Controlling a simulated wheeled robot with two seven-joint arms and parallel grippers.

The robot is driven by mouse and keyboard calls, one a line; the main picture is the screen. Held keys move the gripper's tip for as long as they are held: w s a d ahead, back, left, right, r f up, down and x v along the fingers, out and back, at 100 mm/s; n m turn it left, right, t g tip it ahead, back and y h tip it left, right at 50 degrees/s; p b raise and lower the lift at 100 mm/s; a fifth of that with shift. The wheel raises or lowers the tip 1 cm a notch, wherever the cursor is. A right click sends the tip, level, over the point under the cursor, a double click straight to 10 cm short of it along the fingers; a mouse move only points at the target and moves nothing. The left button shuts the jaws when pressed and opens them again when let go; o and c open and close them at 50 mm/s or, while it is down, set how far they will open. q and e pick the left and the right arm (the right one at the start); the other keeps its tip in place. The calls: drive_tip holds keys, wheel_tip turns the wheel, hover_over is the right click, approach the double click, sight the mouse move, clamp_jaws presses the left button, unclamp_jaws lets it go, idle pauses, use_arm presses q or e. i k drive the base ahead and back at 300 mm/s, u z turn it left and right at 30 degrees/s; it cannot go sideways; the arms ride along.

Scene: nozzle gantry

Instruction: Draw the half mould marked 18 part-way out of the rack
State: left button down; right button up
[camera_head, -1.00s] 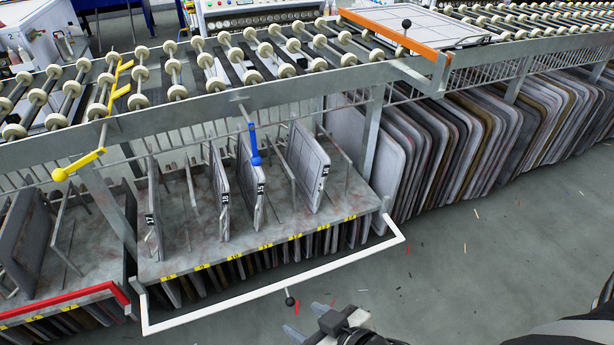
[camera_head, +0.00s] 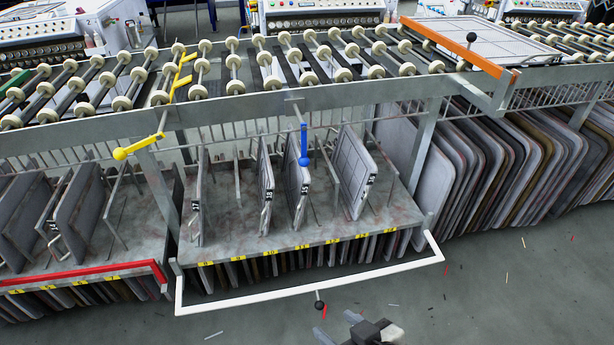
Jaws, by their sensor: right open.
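Several grey half moulds stand upright in the rack (camera_head: 330,228) under the roller table. The second from the left in the middle bay seems to be marked 18 (camera_head: 264,170); its small label is on its front edge, with a handle below. Another labelled half mould (camera_head: 295,180) stands just right of it, partly behind a blue lever, and one more (camera_head: 355,175) stands further right. My right gripper (camera_head: 338,326) is at the bottom edge, open and empty, in front of the rack and well apart from the half moulds. My left gripper is out of view.
A white bar frame (camera_head: 310,293) with a black knob juts out in front of the middle bay. A red bar (camera_head: 80,275) edges the left bay. A yellow lever (camera_head: 138,147) and the blue lever (camera_head: 304,150) hang in front.

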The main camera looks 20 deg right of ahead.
sight(264, 174)
drive_tip(key=k, duration=0.5)
drive_tip(key=z, duration=0.9)
drive_tip(key=i, duration=0.95)
drive_tip(key=u, duration=1.8)
